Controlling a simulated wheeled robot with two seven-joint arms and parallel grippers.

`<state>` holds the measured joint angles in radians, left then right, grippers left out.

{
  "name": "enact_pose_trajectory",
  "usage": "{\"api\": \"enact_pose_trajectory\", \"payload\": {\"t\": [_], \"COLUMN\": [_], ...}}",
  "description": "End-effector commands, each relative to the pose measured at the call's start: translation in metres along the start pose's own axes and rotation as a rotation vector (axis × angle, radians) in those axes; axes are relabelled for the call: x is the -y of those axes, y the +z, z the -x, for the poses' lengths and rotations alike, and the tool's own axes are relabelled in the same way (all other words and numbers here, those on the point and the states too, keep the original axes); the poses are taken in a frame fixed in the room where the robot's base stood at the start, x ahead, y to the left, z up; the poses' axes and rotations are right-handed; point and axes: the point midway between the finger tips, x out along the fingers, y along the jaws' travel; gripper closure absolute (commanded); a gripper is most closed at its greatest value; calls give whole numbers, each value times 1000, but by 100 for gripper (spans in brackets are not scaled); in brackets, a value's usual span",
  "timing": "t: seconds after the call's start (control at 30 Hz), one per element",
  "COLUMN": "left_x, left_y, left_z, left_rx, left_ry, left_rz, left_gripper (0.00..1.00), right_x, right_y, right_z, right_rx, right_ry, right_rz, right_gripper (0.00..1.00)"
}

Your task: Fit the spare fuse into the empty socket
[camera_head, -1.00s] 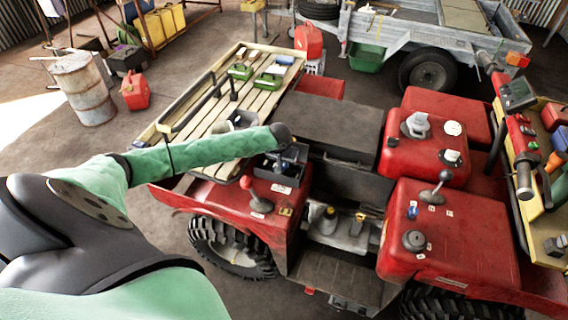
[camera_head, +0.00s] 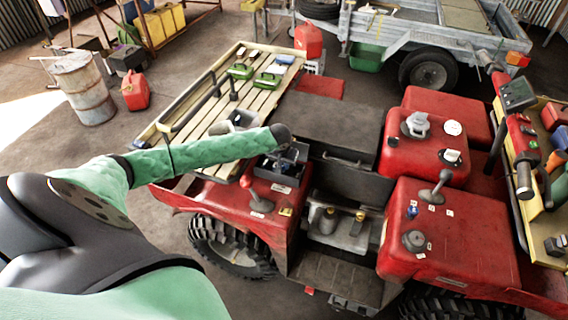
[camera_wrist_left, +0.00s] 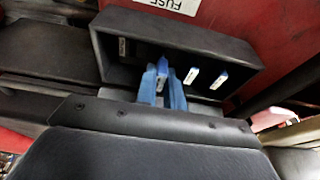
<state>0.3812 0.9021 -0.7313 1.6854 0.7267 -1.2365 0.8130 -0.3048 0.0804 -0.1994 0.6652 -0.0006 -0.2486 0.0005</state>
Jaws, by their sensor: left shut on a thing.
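The fuse box (camera_wrist_left: 235,62) is a black open-fronted case on the red bodywork, under a white label reading FUSE (camera_wrist_left: 168,5). In the head view the fuse box (camera_head: 272,178) sits at the quad's near left. My left gripper (camera_wrist_left: 162,88) has blue fingers shut on a blue-topped fuse (camera_wrist_left: 163,66), which reaches into the box opening. In the head view my left gripper (camera_head: 285,160) is small and dark over the box. Two fuses (camera_wrist_left: 192,75) (camera_wrist_left: 220,80) stand to the right of the held one. The socket below the held fuse is hidden, so I cannot tell whether it is seated.
A slatted rack (camera_head: 215,105) carries green-and-blue items behind my arm. The black seat (camera_head: 335,115) lies beyond, and a red tank (camera_head: 430,145) is to the right.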

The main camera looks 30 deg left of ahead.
Motion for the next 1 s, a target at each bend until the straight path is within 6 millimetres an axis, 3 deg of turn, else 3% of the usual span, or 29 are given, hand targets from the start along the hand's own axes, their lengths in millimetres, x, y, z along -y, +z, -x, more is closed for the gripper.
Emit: {"api": "enact_pose_trajectory", "payload": {"t": [0.33,0.87,0.9,1.0], "left_x": [0,0,0,0], "left_y": [3,6,6,6], "left_z": [-8,-20,-21,-21], "left_rx": [1,0,0,0], "left_ry": [0,0,0,0], "left_rz": [1,1,1,1], "left_gripper": [100,100,88,69], "right_x": [4,-7,-7,-7], "right_y": [-1,1,1,1], "right_z": [0,-1,-1,-1], "right_rx": [-1,1,1,0], "right_ry": [-3,5,6,6], "right_rz": [-1,2,2,2], "right_gripper": [64,64,64,64]}}
